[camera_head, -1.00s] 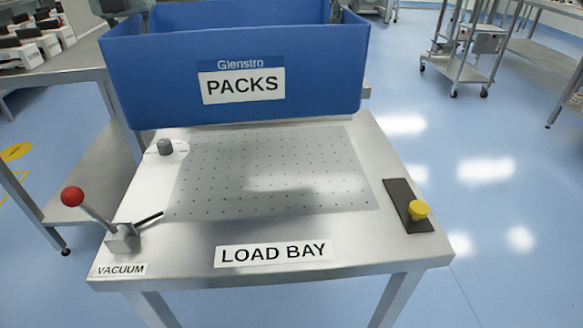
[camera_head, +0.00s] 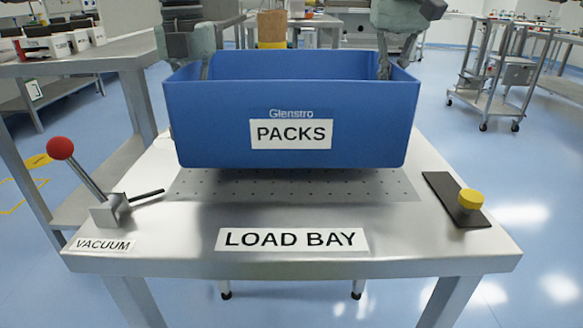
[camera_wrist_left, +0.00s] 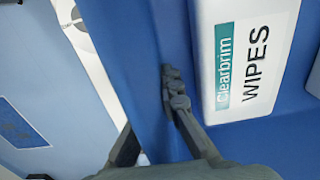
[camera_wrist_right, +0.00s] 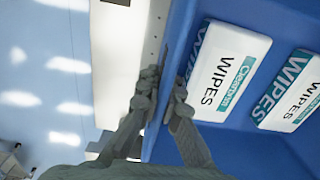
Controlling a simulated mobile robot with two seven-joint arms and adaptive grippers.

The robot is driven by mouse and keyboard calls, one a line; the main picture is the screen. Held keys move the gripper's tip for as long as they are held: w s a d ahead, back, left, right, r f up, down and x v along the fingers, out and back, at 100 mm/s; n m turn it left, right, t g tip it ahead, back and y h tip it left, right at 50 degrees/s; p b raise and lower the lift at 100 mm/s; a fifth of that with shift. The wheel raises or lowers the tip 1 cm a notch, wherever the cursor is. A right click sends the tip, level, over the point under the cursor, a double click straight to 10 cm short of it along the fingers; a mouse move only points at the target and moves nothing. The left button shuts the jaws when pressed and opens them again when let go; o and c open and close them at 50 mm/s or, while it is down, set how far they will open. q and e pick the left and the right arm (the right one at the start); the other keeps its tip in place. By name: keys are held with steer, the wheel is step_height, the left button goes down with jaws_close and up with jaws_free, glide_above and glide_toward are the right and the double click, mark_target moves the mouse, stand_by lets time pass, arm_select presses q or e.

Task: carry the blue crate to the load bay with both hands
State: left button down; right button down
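The blue crate (camera_head: 210,130), labelled PACKS, is level over the far part of the load bay table, above the perforated plate (camera_head: 370,186). A shadow lies under it; whether a small gap remains is hard to tell. My left gripper (camera_head: 205,68) is shut on the crate's left wall, with one finger inside, as the left wrist view (camera_wrist_left: 168,85) shows. My right gripper (camera_head: 383,68) is shut on the right wall, also seen in the right wrist view (camera_wrist_right: 165,85). White WIPES packs (camera_wrist_right: 230,72) lie inside the crate. The LOAD BAY label (camera_head: 292,239) is at the table's front.
A red-knobbed vacuum lever (camera_head: 85,175) stands at the table's left. A yellow knob (camera_head: 470,199) on a dark plate is at the right. A side bench (camera_head: 95,60) stands close on the left. A steel trolley (camera_head: 490,85) is farther off at right.

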mark_target(191, 73)
stand_by(0.4)
